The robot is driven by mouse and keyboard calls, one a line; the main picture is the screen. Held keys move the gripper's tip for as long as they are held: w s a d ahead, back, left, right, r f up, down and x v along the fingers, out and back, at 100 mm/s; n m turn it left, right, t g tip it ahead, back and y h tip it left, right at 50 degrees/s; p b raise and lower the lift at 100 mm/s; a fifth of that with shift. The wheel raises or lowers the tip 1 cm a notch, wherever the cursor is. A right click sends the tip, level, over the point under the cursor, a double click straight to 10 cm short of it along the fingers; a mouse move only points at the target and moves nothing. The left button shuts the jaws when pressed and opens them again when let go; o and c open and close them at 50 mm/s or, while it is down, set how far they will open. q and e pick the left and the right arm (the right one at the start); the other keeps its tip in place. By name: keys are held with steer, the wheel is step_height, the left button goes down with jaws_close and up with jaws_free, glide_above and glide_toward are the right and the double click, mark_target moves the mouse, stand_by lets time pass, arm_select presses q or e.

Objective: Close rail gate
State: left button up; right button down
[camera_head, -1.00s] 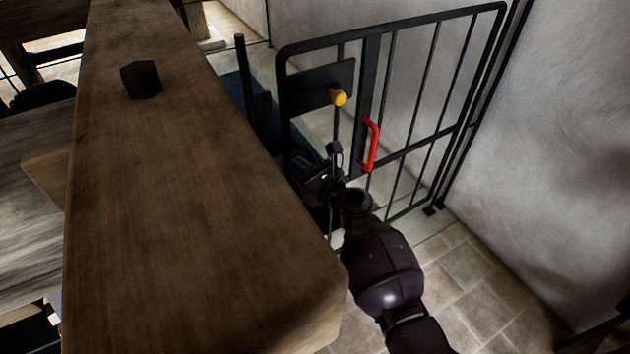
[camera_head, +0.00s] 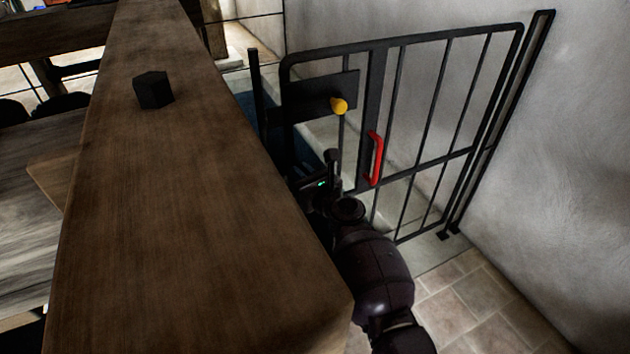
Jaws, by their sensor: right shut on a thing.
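The rail gate (camera_head: 450,153) is a black barred frame with a yellow knob (camera_head: 339,105) on a dark latch plate (camera_head: 305,97) and a red handle (camera_head: 376,158). Its right side is by a black post (camera_head: 512,110) at the wall. Its left edge appears close to a short dark post (camera_head: 256,95), with a narrow gap in the picture. My right gripper (camera_head: 332,165) is shut at the gate's lower left part, left of the red handle. The exact part it grips is hard to see. My left gripper is not in view.
A thick wooden beam (camera_head: 190,220) with a small black block (camera_head: 153,90) on it fills the left and hides the gate's lower left. A pale wall (camera_head: 570,150) stands on the right. Tiled floor (camera_head: 480,300) is clear at lower right.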

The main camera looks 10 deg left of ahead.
arm_select(q)
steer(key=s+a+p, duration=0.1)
steer(key=p, duration=0.1)
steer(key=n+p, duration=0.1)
steer(key=p, duration=0.1)
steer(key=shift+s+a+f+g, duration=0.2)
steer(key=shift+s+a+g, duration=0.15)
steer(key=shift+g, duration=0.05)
arm_select(e)
steer(key=v, duration=1.1)
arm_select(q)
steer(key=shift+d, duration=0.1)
arm_select(e)
steer(key=shift+d, duration=0.1)
